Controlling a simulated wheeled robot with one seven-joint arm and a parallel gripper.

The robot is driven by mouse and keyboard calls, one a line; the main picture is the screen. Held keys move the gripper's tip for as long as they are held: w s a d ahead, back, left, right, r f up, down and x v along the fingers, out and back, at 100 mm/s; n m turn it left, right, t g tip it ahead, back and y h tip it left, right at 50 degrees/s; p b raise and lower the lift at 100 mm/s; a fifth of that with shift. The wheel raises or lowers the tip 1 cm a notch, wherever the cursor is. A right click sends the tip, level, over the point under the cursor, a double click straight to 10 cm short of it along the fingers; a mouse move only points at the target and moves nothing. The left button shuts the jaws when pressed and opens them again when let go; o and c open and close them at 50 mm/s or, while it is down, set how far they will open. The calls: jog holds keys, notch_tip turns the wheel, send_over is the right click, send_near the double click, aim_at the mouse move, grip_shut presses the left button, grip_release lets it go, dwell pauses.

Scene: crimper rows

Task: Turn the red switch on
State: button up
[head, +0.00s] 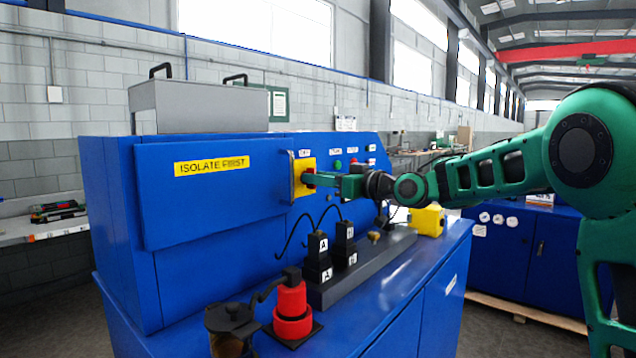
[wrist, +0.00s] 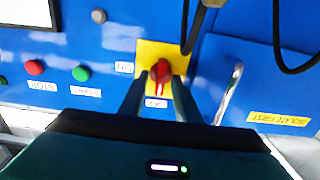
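The red switch (wrist: 160,71) is a rotary knob on a yellow plate (wrist: 176,50) on the blue panel. In the wrist view its handle runs roughly up and down the picture. An ON label (wrist: 124,67) is left of the plate, and an OFF label (wrist: 156,102) is below it. In the head view the switch (head: 309,177) is partly hidden by my gripper. My gripper (wrist: 158,86) is open, with one finger on each side of the knob. A narrow gap shows between fingers and knob; I cannot tell whether either touches.
A metal handle (wrist: 229,92) stands close beside the plate. A green button (wrist: 80,74) and a red button (wrist: 34,67) are on the same panel. Below, black lettered blocks (head: 319,258), black cables and a red cylinder (head: 291,307) stand on the blue bench.

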jog(key=shift+w+a, duration=0.1)
jog(key=shift+w, duration=0.05)
grip_shut()
jog(key=shift+m, duration=0.3)
jog(key=m, duration=1.7)
jog(key=shift+w+d+f, duration=0.2)
jog(key=shift+w+d, duration=0.1)
jog(key=shift+d, duration=0.1)
jog(key=shift+m, duration=0.3)
